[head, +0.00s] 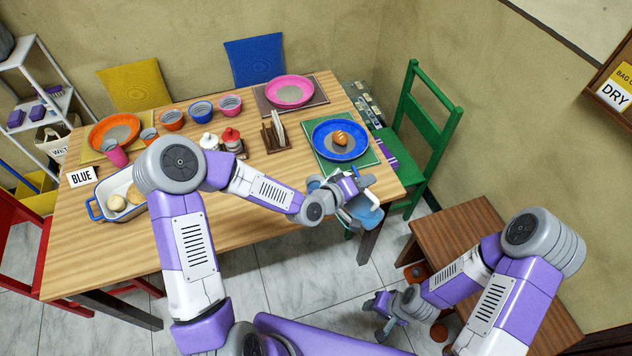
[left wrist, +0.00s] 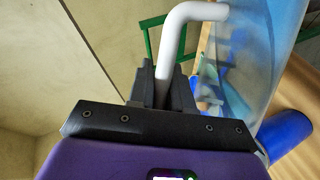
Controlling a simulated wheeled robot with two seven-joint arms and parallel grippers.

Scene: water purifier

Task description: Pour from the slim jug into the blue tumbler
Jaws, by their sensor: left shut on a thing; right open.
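My left gripper (head: 350,190) is shut on the white handle (left wrist: 178,45) of the slim jug (head: 368,216). The jug is pale translucent blue and is held at the table's front right corner. In the left wrist view its clear wall (left wrist: 245,50) is right of the jaws. Its level and any water cannot be made out. My right gripper (head: 382,316) is open and empty, low beside the wooden side table.
A blue plate (head: 340,153) with a bread roll lies just behind the jug. Salt and pepper-like shakers (head: 231,138) and a wooden holder (head: 275,138) stand mid-table. A white tray (head: 122,190) is at left. A green chair (head: 425,135) stands right. The front middle is clear.

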